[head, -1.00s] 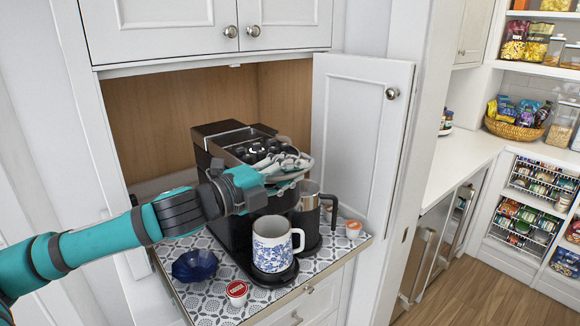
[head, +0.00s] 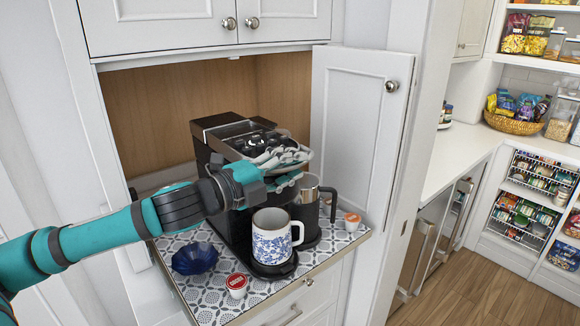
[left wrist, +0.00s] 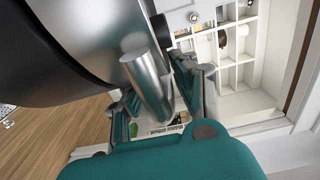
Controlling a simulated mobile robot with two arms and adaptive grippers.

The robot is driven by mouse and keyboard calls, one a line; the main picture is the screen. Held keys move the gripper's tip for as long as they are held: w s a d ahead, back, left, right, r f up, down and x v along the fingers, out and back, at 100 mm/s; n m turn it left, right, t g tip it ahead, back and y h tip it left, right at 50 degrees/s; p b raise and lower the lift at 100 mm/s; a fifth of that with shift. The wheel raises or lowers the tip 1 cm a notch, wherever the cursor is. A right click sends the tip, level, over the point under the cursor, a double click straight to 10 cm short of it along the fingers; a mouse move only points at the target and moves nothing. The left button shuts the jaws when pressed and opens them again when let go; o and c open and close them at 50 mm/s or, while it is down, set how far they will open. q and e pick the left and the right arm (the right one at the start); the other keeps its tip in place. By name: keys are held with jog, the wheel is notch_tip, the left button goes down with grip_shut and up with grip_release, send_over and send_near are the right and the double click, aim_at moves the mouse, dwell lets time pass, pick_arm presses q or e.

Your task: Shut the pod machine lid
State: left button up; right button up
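The black pod machine (head: 226,196) stands on the patterned counter inside the cabinet nook. Its top, with the lid (head: 236,132), is partly hidden behind my left gripper, and I cannot tell the lid's exact angle. My left gripper (head: 290,164) is at the front of the machine's top, with its grey fingers apart. In the left wrist view, a silver cylindrical part (left wrist: 150,85) of the machine shows between or in front of the fingers (left wrist: 158,98); I cannot tell whether they touch it. My right gripper is not in view.
A blue-flowered mug (head: 271,240) stands on the machine's drip tray. A dark blue bowl (head: 194,258), a red-topped pod (head: 237,285) and an orange-topped pod (head: 352,220) are on the counter. The open cabinet door (head: 358,130) stands to the right.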

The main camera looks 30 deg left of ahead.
pick_arm(q)
jog(key=shift+r, duration=5)
